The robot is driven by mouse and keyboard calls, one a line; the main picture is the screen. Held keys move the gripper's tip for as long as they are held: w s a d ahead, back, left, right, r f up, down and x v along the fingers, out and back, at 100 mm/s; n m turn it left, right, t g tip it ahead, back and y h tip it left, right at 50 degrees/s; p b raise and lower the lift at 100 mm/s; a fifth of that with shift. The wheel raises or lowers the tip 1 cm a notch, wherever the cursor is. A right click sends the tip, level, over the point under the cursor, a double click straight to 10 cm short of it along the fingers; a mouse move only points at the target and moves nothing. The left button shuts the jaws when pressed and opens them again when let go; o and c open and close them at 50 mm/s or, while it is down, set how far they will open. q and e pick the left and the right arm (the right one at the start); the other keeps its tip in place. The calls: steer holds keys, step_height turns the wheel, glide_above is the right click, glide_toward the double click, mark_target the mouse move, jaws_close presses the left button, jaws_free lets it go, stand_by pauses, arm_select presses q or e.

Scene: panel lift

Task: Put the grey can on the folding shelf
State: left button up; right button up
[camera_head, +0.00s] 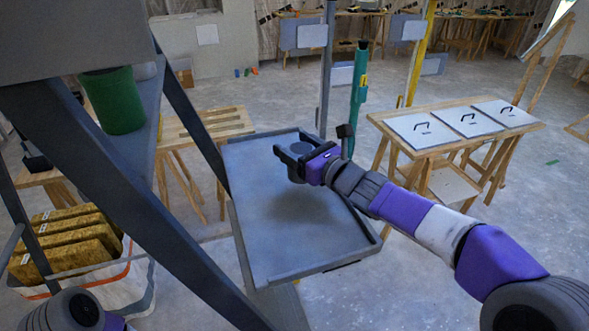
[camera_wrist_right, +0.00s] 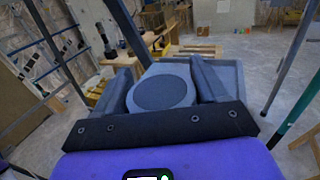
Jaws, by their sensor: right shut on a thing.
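The grey can (camera_head: 299,148) is between the fingers of my right gripper (camera_head: 291,158), over the far half of the folding shelf (camera_head: 270,250). The gripper is shut on the can. The shelf is a grey, shallow-rimmed tray, swung out flat. A dark shadow lies on it below the gripper. Whether the can's base touches the shelf cannot be told. In the right wrist view the can's round dark top (camera_wrist_right: 163,92) shows between both fingers. My left arm shows only at the bottom left corner; its gripper is out of the picture.
A dark diagonal strut (camera_head: 120,200) stands left of the shelf. A green container (camera_head: 114,100) is on a ledge at upper left. A wooden table (camera_head: 395,125) with several panels stands at right. The near half of the shelf is bare.

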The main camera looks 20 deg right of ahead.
step_height(320, 180, down, 5)
steer(key=shift+w+r+b, duration=0.1)
steer(key=shift+b, duration=0.65)
steer(key=o, duration=1.2)
steer(key=p+v, duration=0.1)
steer(key=v, duration=1)
steer(key=shift+r, duration=0.1)
steer(key=shift+s+d, duration=0.2)
steer(key=shift+s, duration=0.3)
